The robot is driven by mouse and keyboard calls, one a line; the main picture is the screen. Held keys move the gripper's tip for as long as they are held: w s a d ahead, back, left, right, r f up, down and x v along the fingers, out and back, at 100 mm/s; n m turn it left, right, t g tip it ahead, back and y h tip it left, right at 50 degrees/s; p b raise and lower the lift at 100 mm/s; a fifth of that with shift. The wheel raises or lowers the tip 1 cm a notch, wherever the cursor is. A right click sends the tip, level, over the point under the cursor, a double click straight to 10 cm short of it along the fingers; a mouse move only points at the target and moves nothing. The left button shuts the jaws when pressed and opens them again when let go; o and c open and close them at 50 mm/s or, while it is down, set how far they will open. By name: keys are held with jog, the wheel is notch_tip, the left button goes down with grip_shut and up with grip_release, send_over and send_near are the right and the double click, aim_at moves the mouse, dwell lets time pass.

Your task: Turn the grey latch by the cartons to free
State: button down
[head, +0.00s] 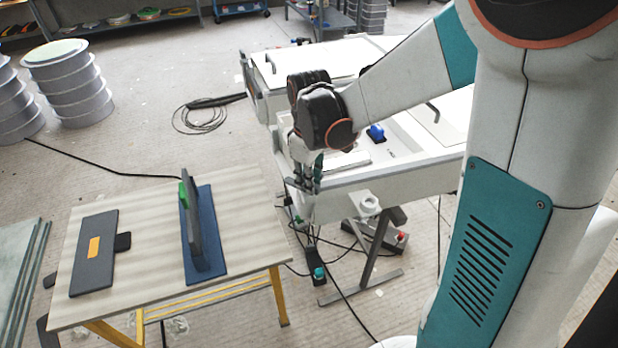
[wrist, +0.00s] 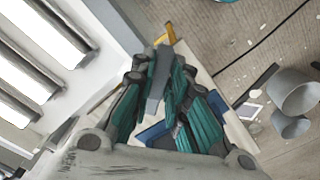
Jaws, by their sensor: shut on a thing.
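My gripper (head: 304,186) points down at the near left corner of the white mould bench in the head view. In the wrist view its teal fingers (wrist: 165,95) are closed around a narrow grey bar (wrist: 158,80), which I take to be the grey latch. A blue surface (wrist: 155,132) shows below the bar between the fingers. In the head view the gripper hides the latch, so its angle is hard to tell. I cannot make out any cartons.
A wooden table (head: 150,215) at lower left holds a blue plate (head: 213,262) with an upright grey panel and a dark board (head: 93,255). The white bench (head: 385,180) stands behind. Cables (head: 345,292) and a metal stand (head: 372,255) are on the floor below.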

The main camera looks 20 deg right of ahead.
jog(key=n, duration=0.5)
jog(key=shift+n, duration=0.3)
jog(key=n+p, duration=0.1)
jog(key=n, duration=0.3)
jog(key=shift+n, duration=0.4)
jog(key=c, duration=1.6)
grip_release()
jog(key=shift+o, duration=0.2)
notch_tip(320, 180, up, 12)
